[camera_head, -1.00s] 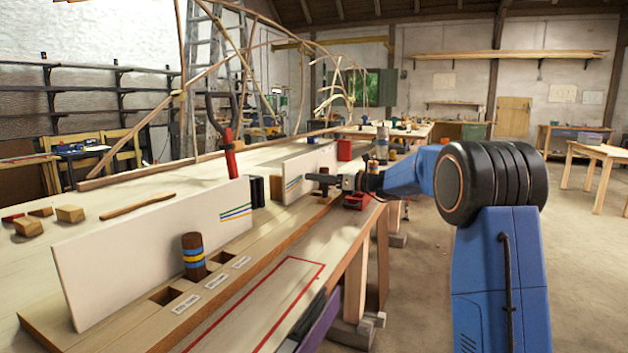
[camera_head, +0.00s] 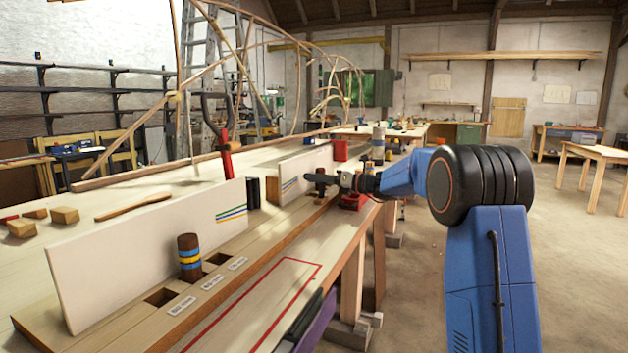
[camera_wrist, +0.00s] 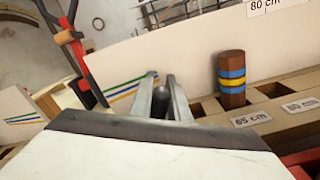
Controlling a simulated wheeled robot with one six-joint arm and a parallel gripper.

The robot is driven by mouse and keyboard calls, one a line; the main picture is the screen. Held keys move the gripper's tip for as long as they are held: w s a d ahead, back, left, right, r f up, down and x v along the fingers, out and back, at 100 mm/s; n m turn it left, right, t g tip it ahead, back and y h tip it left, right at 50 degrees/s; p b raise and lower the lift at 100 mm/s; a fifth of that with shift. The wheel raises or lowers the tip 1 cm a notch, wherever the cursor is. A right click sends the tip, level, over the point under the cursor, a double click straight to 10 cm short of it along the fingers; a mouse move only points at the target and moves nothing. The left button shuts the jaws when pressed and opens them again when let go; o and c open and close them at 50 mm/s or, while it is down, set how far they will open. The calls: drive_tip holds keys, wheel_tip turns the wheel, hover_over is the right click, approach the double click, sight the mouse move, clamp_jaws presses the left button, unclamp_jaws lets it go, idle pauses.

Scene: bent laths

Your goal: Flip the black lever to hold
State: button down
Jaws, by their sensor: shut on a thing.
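In the wrist view my gripper (camera_wrist: 164,92) has both fingers close around a small dark rounded end (camera_wrist: 161,103), apparently the lever's. The fingers and my wrist hide most of the lever, and I cannot read any hold mark or tell its exact angle.
A white board (camera_head: 150,245) and a banded peg (camera_head: 189,262) stand nearer on the bench. Another banded peg (camera_wrist: 231,78) stands right of my fingers. A red clamp (camera_head: 226,158) rises between the boards. A red block (camera_head: 355,201) sits just below my gripper.

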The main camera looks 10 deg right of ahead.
drive_tip(key=c, duration=1.7)
unclamp_jaws()
drive_tip(key=shift+d, duration=0.1)
drive_tip(key=v, duration=1.7)
drive_tip(key=shift+s+d, duration=0.1)
drive_tip(key=shift+d, duration=0.05)
